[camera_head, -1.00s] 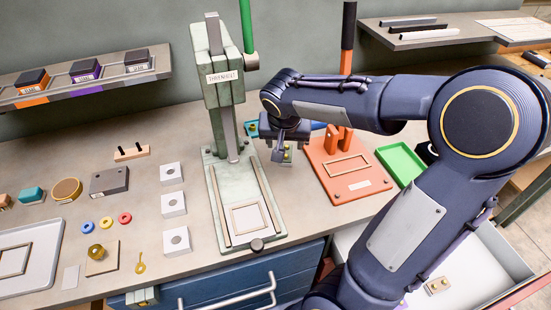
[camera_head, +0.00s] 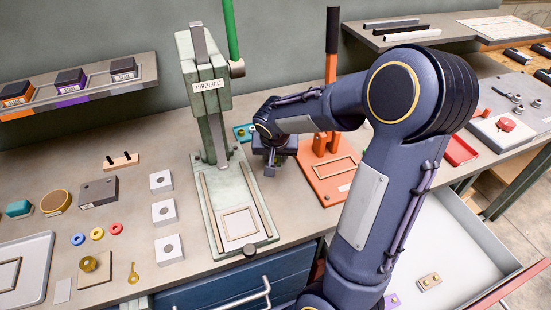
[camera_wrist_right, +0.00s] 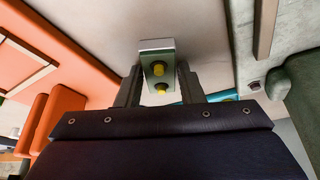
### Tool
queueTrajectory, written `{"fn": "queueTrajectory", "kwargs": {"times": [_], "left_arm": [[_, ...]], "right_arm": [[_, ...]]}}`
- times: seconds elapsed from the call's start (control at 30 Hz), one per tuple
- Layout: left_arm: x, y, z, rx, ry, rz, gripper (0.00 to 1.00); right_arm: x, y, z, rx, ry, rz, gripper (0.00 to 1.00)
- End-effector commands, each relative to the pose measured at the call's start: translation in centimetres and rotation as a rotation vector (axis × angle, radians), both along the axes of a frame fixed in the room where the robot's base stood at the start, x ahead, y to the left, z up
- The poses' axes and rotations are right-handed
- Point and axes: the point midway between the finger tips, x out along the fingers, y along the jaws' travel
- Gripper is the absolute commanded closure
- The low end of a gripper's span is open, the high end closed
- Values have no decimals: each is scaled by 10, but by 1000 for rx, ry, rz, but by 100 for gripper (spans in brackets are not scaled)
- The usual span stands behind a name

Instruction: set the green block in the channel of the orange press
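In the head view my right gripper (camera_head: 272,163) points down beside the pale green press and largely hides the block. The orange press (camera_head: 326,172) stands to its right, with a framed rectangle on its base and a tall black-topped lever. My right arm covers part of that base. My left gripper is not in view.
The pale green press (camera_head: 238,210) stands close to the left of my right gripper. A teal item (camera_head: 243,132) lies behind the gripper. A red tray (camera_head: 460,150) is at the right, and an open drawer (camera_head: 470,245) sits below. Several small parts cover the left bench.

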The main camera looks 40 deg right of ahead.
Motion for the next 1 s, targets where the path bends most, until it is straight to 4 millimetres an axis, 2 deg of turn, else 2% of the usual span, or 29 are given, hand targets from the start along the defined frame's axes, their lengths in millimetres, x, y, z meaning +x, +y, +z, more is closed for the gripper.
{"fn": "queueTrajectory", "kwargs": {"times": [0.03, 0.2, 0.27, 0.57, 0.77, 0.87, 1.0], "left_arm": [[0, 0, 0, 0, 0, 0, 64], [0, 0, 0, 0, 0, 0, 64], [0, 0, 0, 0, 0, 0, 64], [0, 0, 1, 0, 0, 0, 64], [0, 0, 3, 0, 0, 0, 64], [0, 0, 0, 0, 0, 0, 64], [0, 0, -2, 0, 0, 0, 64]], "right_arm": [[0, 0, 0, 0, 0, 0, 72], [0, 0, 0, 0, 0, 0, 94], [0, 0, 0, -1, -1, 0, 98], [0, 0, 6, -1, -2, 0, 98], [1, 0, 33, 0, -6, 1, 98], [-10, 11, 50, 0, -8, 5, 98], [-31, 29, 83, 1, -11, 5, 98]]}}
